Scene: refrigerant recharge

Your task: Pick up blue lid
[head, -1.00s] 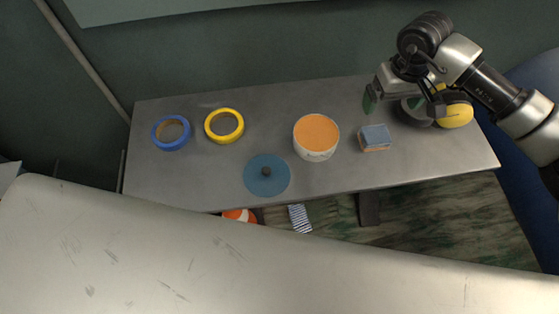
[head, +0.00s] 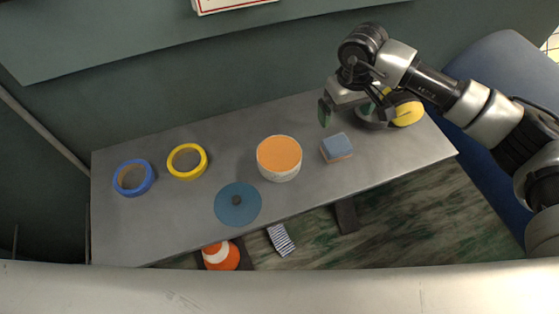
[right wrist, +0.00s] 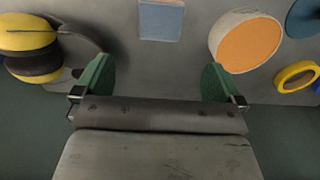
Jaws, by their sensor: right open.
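The blue lid (head: 230,212) is a flat round disc with a dark knob (head: 236,200) in its middle. It lies on the grey table (head: 300,215) near the front edge, left of centre. In the right wrist view part of the lid (right wrist: 304,18) shows at the top right corner. My right gripper (head: 345,108) is open and empty above the back right of the table, well to the right of the lid. Its two green fingers (right wrist: 158,82) stand wide apart in the right wrist view. My left gripper is not in view.
A white tub with an orange top (head: 279,158) stands between lid and gripper. A blue block (head: 336,147) and yellow-black ear defenders (head: 404,112) lie to the right. Yellow tape (head: 203,161) and blue tape (head: 147,180) rolls lie to the left. An orange cone (head: 222,258) is below the table.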

